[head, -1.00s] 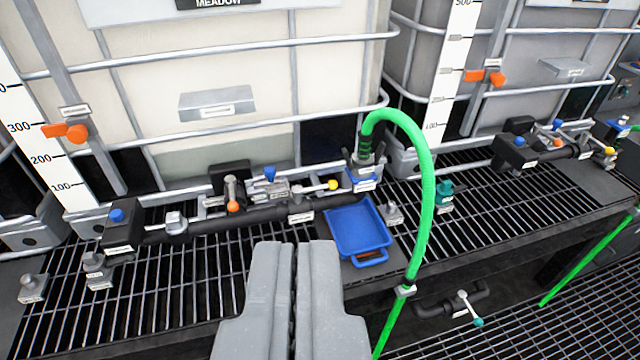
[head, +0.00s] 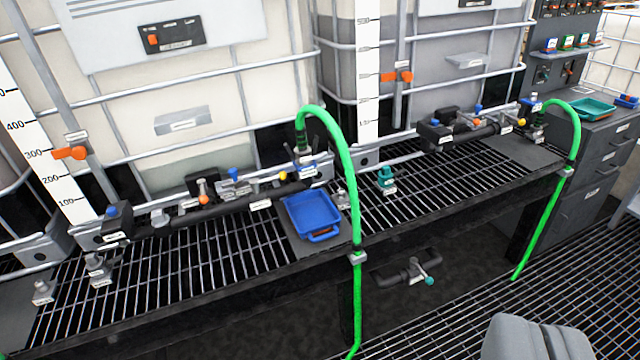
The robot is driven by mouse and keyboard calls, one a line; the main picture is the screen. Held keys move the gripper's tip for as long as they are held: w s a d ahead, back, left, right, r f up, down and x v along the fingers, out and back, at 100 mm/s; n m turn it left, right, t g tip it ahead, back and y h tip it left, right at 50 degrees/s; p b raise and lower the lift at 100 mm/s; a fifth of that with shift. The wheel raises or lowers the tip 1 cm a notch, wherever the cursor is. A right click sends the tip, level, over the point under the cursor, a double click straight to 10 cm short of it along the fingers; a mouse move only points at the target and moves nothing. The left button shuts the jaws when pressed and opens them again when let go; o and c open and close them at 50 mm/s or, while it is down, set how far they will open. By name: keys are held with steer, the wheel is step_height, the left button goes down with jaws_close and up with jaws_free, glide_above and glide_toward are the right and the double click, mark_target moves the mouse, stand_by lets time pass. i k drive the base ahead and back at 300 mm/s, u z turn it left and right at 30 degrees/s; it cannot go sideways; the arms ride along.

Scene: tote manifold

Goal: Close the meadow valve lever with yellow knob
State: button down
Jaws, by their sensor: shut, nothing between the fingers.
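The yellow knob (head: 283,176) sits at the end of a short lever on the black pipe manifold (head: 215,209) of the left tote, which carried the MEADOW sign in the earlier view. The lever appears to lie roughly along the pipe, though it is small here. An orange knob (head: 203,200) and a blue knob (head: 233,174) stand to its left on the same manifold. My gripper (head: 535,328) is shut and empty at the bottom right, well away from the lever. Its lower part is cut off by the frame.
A green hose (head: 347,190) arches from the manifold's right end and hangs over the shelf front. A blue tray (head: 313,214) sits in front of the knob. A second manifold (head: 465,136) stands at right. A low valve with a teal knob (head: 429,281) is below the grating edge.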

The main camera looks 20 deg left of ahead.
mark_target(254, 183)
steer(key=z, duration=0.5)
steer(key=k, duration=0.65)
steer(key=z, duration=0.25)
steer(key=i, duration=1.15)
steer(key=u, duration=1.1)
steer(key=i, duration=1.6)
steer(key=u, duration=0.55)
